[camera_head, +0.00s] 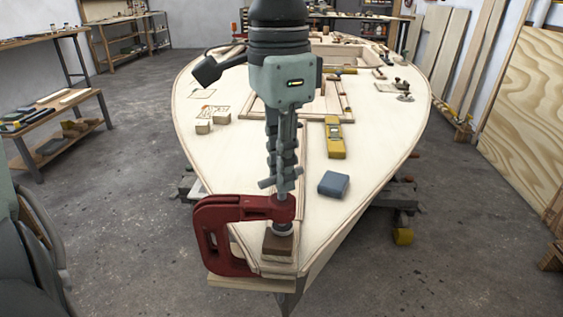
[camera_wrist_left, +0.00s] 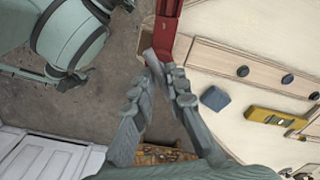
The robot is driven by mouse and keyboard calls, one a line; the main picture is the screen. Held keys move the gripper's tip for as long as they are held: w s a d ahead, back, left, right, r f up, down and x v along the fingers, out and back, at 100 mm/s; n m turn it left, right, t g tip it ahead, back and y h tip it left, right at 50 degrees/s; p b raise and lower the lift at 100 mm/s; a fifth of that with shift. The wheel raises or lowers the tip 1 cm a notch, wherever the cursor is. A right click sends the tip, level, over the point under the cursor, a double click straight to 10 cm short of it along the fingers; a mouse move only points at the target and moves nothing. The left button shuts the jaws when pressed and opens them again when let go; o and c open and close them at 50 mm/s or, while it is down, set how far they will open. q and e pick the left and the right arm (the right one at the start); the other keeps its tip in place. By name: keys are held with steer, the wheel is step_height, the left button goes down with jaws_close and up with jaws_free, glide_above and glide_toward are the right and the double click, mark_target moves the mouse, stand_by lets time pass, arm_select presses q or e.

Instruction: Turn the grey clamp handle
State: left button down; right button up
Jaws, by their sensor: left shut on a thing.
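A red C-clamp (camera_head: 222,240) grips the pointed near end of the plywood hull, with its screw foot on a brown block (camera_head: 278,243). The grey clamp handle (camera_head: 266,184) is a short bar at the top of the screw, just above the red frame. My left gripper (camera_head: 281,181) points down over the clamp, its fingers shut on the grey handle. In the left wrist view the fingertips (camera_wrist_left: 166,72) close around the handle (camera_wrist_left: 152,62) beside the red clamp (camera_wrist_left: 167,22). The fingers hide part of the handle. My right gripper is in neither view.
A blue-grey block (camera_head: 333,184) and a yellow level (camera_head: 334,137) lie on the deck right of the clamp. A workbench (camera_head: 58,108) stands at the left wall.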

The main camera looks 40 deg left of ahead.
arm_select(q)
steer(key=shift+m, duration=0.5)
steer(key=c, duration=1.4)
jaws_free()
steer(key=shift+c, duration=0.2)
step_height(320, 180, up, 12)
steer(key=shift+s, duration=0.15)
steer(key=shift+a, duration=0.1)
